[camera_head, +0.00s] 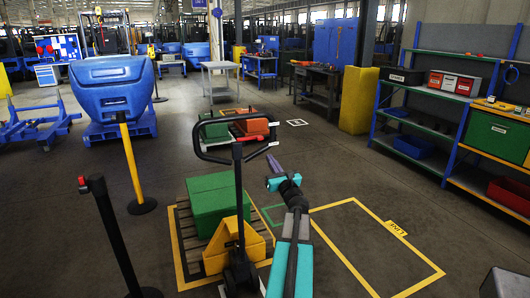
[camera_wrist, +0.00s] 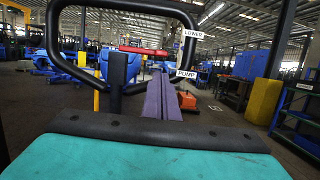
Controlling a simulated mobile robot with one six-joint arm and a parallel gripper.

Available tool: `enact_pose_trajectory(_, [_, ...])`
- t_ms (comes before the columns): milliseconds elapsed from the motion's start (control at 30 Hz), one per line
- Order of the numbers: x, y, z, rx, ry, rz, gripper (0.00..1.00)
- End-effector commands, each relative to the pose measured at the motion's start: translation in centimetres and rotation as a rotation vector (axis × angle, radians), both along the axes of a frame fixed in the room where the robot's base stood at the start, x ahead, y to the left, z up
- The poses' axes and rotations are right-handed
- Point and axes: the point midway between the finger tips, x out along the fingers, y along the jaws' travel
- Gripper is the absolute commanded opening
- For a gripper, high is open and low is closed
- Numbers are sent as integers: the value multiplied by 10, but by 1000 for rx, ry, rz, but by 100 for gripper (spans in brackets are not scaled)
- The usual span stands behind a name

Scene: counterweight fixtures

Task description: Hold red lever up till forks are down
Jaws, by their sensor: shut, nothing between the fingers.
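The red lever (camera_wrist: 143,50) is a short red bar inside the black loop handle (camera_wrist: 122,12) of a pallet truck, in the wrist view. The loop handle also shows in the head view (camera_head: 236,152), above the yellow truck body (camera_head: 238,243). My gripper (camera_wrist: 161,78), with purple fingers, is shut and empty. Its tips appear just below the right part of the lever in the wrist view; I cannot tell whether they touch. In the head view, my gripper (camera_head: 273,161) is right of the handle's post. The forks are hidden, so their height cannot be told.
Labels read LOWER (camera_wrist: 194,33) and PUMP (camera_wrist: 186,74) at the handle. A green box (camera_head: 212,203) sits on a pallet (camera_head: 188,240) by the truck. A yellow-outlined floor bay (camera_head: 350,255) lies at right. A black barrier post (camera_head: 112,230) stands at left, shelves (camera_head: 440,120) at right.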

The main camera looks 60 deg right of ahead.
Motion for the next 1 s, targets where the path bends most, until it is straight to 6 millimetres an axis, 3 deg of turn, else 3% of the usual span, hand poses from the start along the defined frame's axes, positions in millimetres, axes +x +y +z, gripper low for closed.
enact_pose_trajectory(267, [11, -9, 4, 1, 0, 1, 0])
enact_pose_trajectory(1000, [66, -50, 21, 2, 0, -1, 0])
